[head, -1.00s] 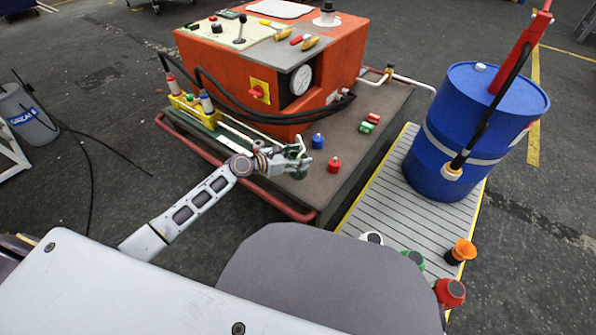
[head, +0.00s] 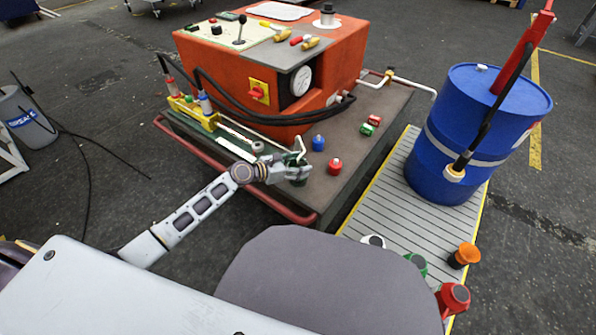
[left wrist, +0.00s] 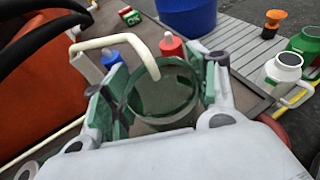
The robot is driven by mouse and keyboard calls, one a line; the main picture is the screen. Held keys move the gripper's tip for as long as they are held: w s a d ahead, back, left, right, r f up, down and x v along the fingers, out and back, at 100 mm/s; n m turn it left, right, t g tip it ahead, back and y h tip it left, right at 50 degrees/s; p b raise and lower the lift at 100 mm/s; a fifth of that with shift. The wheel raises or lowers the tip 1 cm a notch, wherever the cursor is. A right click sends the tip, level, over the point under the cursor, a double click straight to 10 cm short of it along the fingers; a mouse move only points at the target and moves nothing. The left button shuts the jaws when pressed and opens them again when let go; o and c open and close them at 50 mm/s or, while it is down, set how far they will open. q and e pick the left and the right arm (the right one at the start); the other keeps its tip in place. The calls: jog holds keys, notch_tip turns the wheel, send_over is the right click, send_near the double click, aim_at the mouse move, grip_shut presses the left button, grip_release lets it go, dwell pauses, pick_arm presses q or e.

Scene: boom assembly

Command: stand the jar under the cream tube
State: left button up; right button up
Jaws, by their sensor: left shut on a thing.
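The jar (left wrist: 165,95) is clear, greenish glass with an open round mouth. In the left wrist view it sits between the fingers of my left gripper (left wrist: 160,92), which is shut on its sides. In the head view the gripper (head: 297,172) is at the front edge of the grey-brown deck, and mostly hides the jar (head: 297,182). The cream tube (left wrist: 117,43) arches over from the left, and its downturned end overlaps the jar's mouth in the left wrist view. I cannot tell the height gap between them. The tube (head: 300,146) also shows just behind the gripper in the head view.
A blue bottle (head: 318,142) and a red bottle (head: 335,166) stand close to the right of the gripper. Green and red small blocks (head: 370,125) lie farther back. The orange machine (head: 270,85) is behind, and a blue drum (head: 455,140) stands at right.

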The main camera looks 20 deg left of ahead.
pick_arm(q)
notch_tip(320, 180, down, 2)
jog(key=shift+f+b, duration=0.1)
jog(key=shift+b, duration=0.5)
jog(key=shift+f, duration=0.1)
jog(key=o, duration=1.4)
jog(key=shift+f, duration=0.1)
jog(key=shift+c, duration=0.2)
